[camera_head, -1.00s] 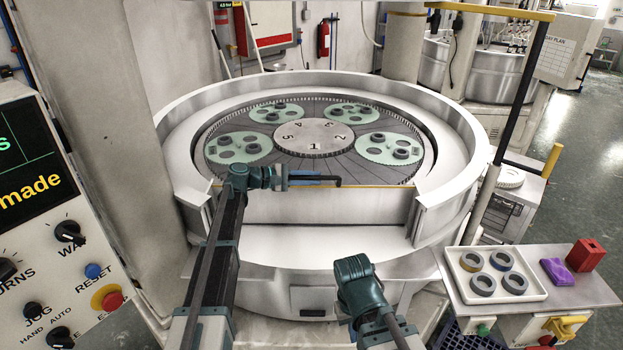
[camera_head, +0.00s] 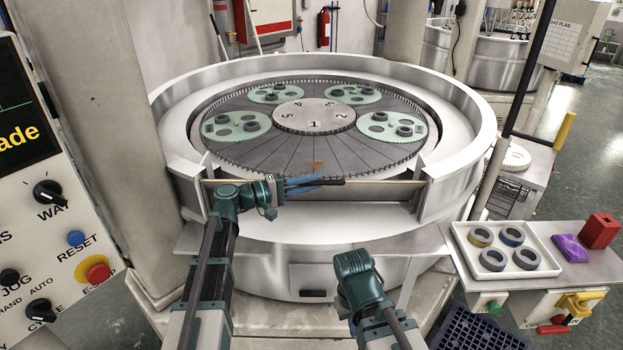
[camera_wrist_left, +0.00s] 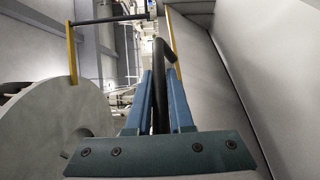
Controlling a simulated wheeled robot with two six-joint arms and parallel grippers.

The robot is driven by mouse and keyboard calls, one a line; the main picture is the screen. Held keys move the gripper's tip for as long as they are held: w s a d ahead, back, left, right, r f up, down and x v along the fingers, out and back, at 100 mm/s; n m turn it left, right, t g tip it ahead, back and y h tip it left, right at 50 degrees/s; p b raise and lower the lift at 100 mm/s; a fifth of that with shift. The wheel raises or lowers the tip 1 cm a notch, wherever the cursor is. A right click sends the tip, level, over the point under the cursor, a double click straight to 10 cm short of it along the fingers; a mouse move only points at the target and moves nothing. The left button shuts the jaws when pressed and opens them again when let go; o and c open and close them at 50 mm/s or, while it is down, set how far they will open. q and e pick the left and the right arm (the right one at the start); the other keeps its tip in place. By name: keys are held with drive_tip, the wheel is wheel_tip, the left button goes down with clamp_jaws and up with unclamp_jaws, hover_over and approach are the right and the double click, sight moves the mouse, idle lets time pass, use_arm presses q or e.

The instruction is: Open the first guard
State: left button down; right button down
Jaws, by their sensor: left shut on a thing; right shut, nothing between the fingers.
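The first guard (camera_head: 390,192) is a pale panel with a yellow top edge, between two posts at the front of the round machine. Its top stands a little above the front ledge. My left gripper (camera_head: 318,181) is shut on the guard's black handle, at the panel's top edge. In the left wrist view, the bent black handle (camera_wrist_left: 158,80) runs between the blue fingers, beside the yellow edge (camera_wrist_left: 172,40). My right gripper (camera_head: 355,265) is low in front of the machine, apart from the guard; its fingers are hidden behind its wrist.
Behind the guard lies the machine's plate (camera_head: 275,155) with several green carriers and a numbered hub (camera_head: 314,116). A control panel (camera_head: 60,230) stands at left. A white tray (camera_head: 530,270) of rings, a purple item (camera_head: 570,248) and a red block (camera_head: 599,231) are at right.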

use_arm(q)
drive_tip(key=s+f+m+h+b, duration=0.1)
drive_tip(key=s+f+m+b, duration=0.3)
drive_tip(key=s+f+b, duration=0.3)
drive_tip(key=shift+s+d+f+m+t+h+b, duration=0.2)
drive_tip(key=shift+d+f+m+t+h+b, duration=0.15)
drive_tip(key=shift+f+b, duration=2.6)
drive_tip(key=shift+a+r+b, duration=0.1)
drive_tip(key=shift+r+b, duration=0.25)
drive_tip(key=shift+r, duration=0.1)
drive_tip(key=c, duration=0.8)
unclamp_jaws()
